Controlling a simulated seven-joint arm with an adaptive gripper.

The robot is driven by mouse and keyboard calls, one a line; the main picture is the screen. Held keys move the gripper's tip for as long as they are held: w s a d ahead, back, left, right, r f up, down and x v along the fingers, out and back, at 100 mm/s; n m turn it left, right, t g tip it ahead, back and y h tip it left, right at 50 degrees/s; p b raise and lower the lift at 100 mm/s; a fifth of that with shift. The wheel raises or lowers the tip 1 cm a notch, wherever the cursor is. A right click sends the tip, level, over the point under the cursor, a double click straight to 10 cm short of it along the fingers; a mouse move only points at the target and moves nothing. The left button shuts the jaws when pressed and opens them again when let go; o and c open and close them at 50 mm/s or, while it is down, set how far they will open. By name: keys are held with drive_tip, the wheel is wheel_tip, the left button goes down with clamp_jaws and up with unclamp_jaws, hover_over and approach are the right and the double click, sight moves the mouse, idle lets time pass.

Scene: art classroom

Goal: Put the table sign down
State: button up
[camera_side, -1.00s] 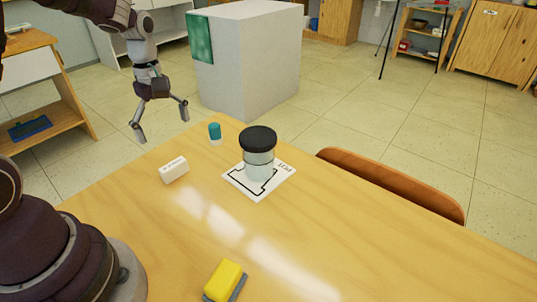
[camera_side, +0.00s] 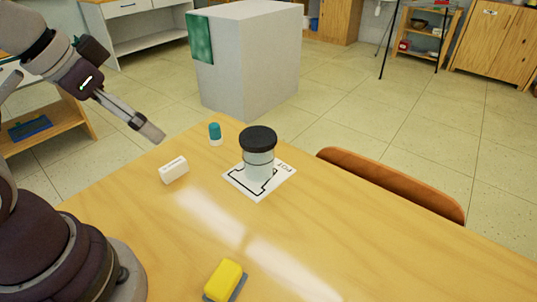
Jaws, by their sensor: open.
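A small white block with dark markings along its upper face, which looks like the table sign (camera_side: 174,170), rests on the wooden table (camera_side: 330,235) near its left edge. The markings are too small to read. My gripper (camera_side: 152,133) is above and behind the sign, near the table's far left edge, and apart from it. It points down and right and is seen from the side, with its fingers nearly in line. It is open, and nothing shows between the fingers.
A black-lidded jar (camera_side: 258,152) stands on a printed white card (camera_side: 283,178) right of the sign. A small teal-capped bottle (camera_side: 215,133) stands behind it. A yellow sponge-like block (camera_side: 224,278) is at the front. An orange-brown chair back (camera_side: 390,180) borders the right side.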

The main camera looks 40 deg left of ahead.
sight(172, 164)
drive_tip(key=w+f+m+g+y, duration=0.1)
drive_tip(key=f+m+g+y, duration=0.1)
drive_tip(key=f+m, duration=0.1)
drive_tip(key=w+f+m+g+y, duration=0.1)
drive_tip(key=f+m+g+y, duration=0.1)
drive_tip(key=f, duration=0.4)
drive_tip(key=w+f+m+g+y, duration=0.1)
drive_tip(key=f+m+g+y, duration=0.1)
drive_tip(key=f+m+g, duration=0.2)
drive_tip(key=shift+w+a+f+m, duration=0.2)
drive_tip(key=shift+w+f+m, duration=0.3)
drive_tip(key=shift+m, duration=0.5)
drive_tip(key=w+m+y, duration=0.1)
drive_tip(key=m+y, duration=0.1)
drive_tip(key=a+f+m+t+y, duration=0.1)
drive_tip(key=m+y, duration=0.1)
drive_tip(key=w+a+f+m+y, duration=0.1)
drive_tip(key=y, duration=0.1)
drive_tip(key=shift+w+f+m+t, duration=0.1)
drive_tip(key=shift+w+m+t, duration=0.2)
drive_tip(key=shift+m+t, duration=0.1)
drive_tip(key=shift+w+a+m+t+y, duration=0.1)
drive_tip(key=shift+w+m+t+y, duration=0.45)
drive_tip(key=shift+m+y, duration=0.2)
drive_tip(key=x, duration=1)
drive_tip(key=shift+w+a, duration=0.15)
drive_tip(key=c, duration=1)
